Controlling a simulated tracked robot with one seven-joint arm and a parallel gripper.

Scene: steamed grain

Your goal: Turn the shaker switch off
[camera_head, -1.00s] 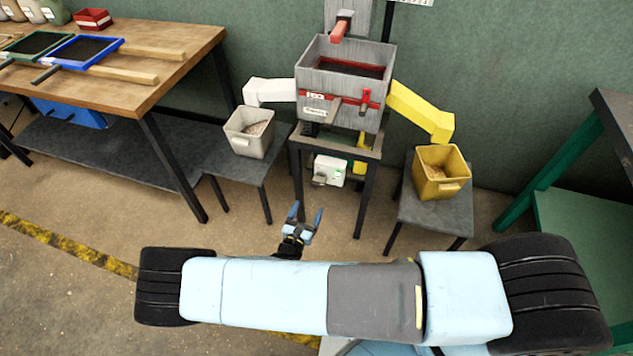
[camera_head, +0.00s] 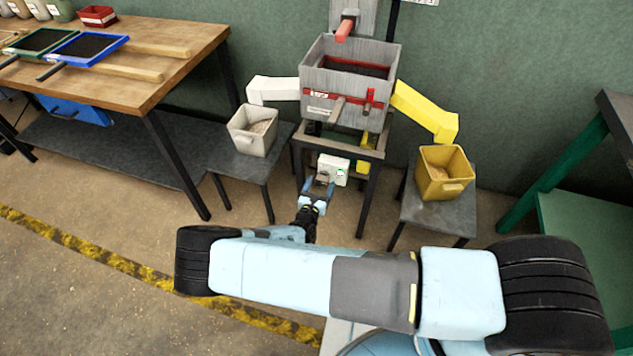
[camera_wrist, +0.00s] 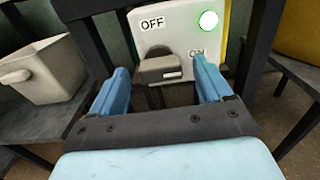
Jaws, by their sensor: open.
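The shaker switch is a white box (camera_head: 333,166) under the grey shaker (camera_head: 346,88), between the legs of its stand. In the wrist view the box (camera_wrist: 182,26) carries an OFF label at upper left and an ON label at lower right. My gripper (camera_head: 319,183) is open in front of the box. In the wrist view its blue fingers (camera_wrist: 163,85) stand either side of the handle; I cannot tell whether they touch it.
Dark stand legs (camera_wrist: 256,45) flank the box closely. A pale bin (camera_head: 241,140) stands on a low table at left and a yellow bin (camera_head: 431,185) on one at right. A wooden workbench (camera_head: 160,85) is at far left. The floor in front is clear.

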